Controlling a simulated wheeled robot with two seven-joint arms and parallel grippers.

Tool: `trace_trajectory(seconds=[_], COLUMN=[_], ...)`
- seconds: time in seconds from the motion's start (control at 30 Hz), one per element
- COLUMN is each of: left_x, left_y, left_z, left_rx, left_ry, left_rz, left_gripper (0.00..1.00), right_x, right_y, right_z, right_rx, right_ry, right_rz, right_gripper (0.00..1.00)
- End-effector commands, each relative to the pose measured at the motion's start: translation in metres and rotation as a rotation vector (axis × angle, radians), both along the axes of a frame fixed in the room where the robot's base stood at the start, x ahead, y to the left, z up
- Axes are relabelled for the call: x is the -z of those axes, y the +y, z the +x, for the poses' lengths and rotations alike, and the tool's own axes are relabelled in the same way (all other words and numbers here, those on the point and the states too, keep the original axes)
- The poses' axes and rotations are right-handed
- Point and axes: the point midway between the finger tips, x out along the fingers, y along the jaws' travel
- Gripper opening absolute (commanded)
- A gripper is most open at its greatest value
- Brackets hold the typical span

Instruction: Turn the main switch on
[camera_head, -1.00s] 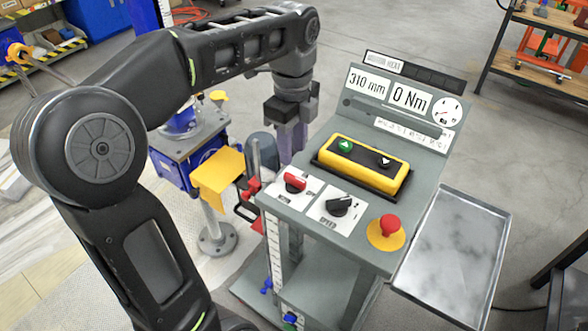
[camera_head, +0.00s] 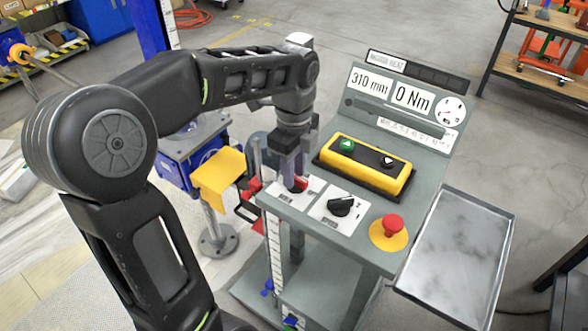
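The main switch is a red rotary knob (camera_head: 301,184) on a white plate on the left of the grey control panel's sloping top. My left gripper (camera_head: 290,182) points down at this knob, and its fingers cover most of it. Only a bit of red shows beside the fingers. I cannot tell whether the fingers are closed on the knob or just around it. The knob's angle is hidden. My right gripper is not in view.
A black speed knob (camera_head: 341,205) sits right of the switch, then a red emergency button (camera_head: 393,224) on yellow. A yellow box (camera_head: 361,165) with green and black buttons lies behind. A metal tray (camera_head: 458,258) is at right. A yellow piece (camera_head: 219,178) stands at left.

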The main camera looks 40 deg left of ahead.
Motion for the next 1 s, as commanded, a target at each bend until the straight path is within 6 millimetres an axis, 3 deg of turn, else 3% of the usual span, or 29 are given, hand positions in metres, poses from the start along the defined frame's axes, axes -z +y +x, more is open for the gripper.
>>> trace_trajectory(seconds=[0.3, 1.0], left_x=[-0.0003, -0.0005], left_y=[-0.0001, -0.0001], left_z=[0.0000, -0.0001], left_rx=[0.000, -0.037], left_ry=[0.000, -0.001], left_rz=[0.000, 0.000], left_gripper=[0.00, 0.00], right_x=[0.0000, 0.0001], right_y=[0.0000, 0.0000], right_z=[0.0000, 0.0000], right_rx=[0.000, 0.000], right_ry=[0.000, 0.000], right_rz=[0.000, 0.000], right_gripper=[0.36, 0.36])
